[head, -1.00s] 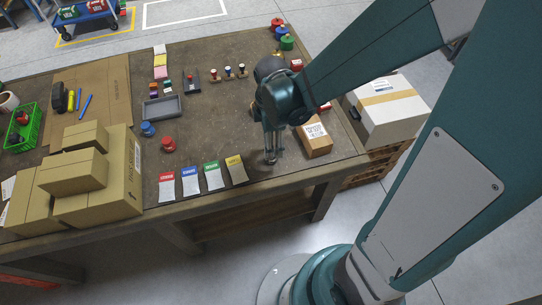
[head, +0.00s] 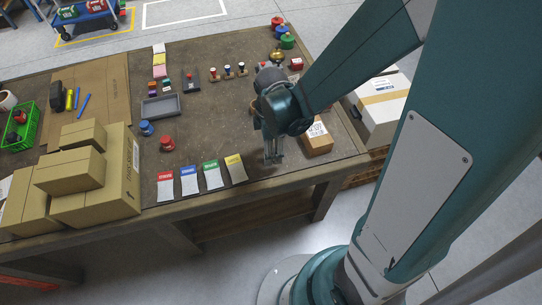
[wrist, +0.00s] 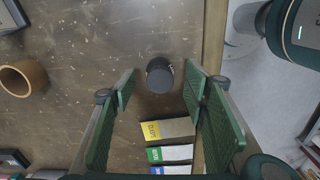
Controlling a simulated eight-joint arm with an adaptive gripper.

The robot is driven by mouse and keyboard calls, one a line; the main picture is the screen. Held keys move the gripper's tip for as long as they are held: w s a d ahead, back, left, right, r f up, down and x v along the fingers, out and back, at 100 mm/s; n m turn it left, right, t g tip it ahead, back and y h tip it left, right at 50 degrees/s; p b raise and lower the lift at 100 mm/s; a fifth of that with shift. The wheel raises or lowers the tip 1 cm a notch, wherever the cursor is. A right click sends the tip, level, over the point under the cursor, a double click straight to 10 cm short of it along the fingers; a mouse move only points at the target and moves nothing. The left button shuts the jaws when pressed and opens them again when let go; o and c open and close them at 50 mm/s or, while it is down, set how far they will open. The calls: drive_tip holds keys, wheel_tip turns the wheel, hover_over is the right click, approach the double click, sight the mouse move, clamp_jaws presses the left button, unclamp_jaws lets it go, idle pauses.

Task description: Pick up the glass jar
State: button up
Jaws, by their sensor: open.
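In the wrist view a small round thing with a dark lid (wrist: 160,75) stands on the table; it looks like the jar seen from above, though I cannot make out its glass. My gripper (wrist: 158,85) is open, with a green-padded finger on each side of the jar and gaps between them. The fingers do not visibly touch it. In the head view my gripper (head: 273,160) points down near the table's front edge, right of the yellow card. The jar is hidden or too small to tell there.
A cardboard box with a label (head: 317,138) stands just right of my gripper. Several coloured cards (head: 212,175) lie to its left. The table edge (wrist: 213,60) is close on the right.

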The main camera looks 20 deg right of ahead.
drive_tip(key=shift+f, duration=1.15)
drive_tip(key=c, duration=1)
